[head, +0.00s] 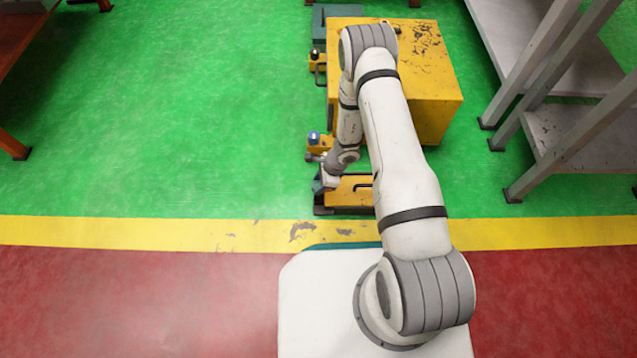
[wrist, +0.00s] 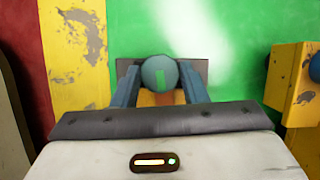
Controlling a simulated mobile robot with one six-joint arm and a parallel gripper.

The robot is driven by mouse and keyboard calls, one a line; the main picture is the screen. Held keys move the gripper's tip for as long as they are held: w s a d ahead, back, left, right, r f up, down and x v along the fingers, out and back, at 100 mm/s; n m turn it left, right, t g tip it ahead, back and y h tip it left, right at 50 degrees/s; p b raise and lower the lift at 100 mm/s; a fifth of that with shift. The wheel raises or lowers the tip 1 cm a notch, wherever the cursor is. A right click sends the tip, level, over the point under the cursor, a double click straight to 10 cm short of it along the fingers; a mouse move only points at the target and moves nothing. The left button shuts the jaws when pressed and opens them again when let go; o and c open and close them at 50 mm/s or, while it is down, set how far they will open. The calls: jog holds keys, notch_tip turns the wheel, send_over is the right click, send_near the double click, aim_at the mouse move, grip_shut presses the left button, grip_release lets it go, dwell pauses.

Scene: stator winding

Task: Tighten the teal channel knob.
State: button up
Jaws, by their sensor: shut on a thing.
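The teal channel knob (wrist: 159,73) is round and shows a lighter green mark on its face in the wrist view. My gripper (wrist: 160,80) has its two blue fingers on either side of the knob, shut on it. An orange-yellow part and a dark plate (wrist: 127,70) show behind the knob. In the head view my gripper (head: 322,182) is at the left end of the nearest yellow unit. The knob cannot be made out there.
A blue knob (head: 313,137) on a yellow bracket stands just beyond my gripper, and a dark knob (head: 315,56) stands farther off. A large yellow block (head: 440,85) is to the right. Grey metal racks (head: 560,120) stand at the right.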

jog(key=shift+r, duration=0.1)
jog(key=o, duration=1)
jog(key=p+v, duration=0.3)
jog(key=v, duration=0.4)
jog(key=shift+d+r, duration=0.2)
jog(key=shift+r, duration=0.1)
jog(key=shift+r+p, duration=0.1)
jog(key=shift+p, duration=0.2)
